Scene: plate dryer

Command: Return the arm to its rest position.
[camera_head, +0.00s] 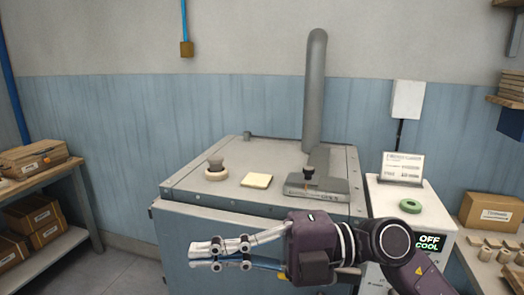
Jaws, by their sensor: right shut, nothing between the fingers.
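My right arm comes in from the lower right. Its gripper (198,256) points left, in front of the blue front of the dryer cabinet (178,240). The fingers are shut and hold nothing. The gripper and arm hide part of the cabinet's front and of the control box (390,205). My left gripper is not in view.
On the cabinet's grey top are a knobbed round piece (216,172), a yellow pad (257,180) and a grey plate with a black knob (309,174). A green ring (410,205) lies on the control box, whose display (429,243) reads OFF COOL. Shelves flank both sides.

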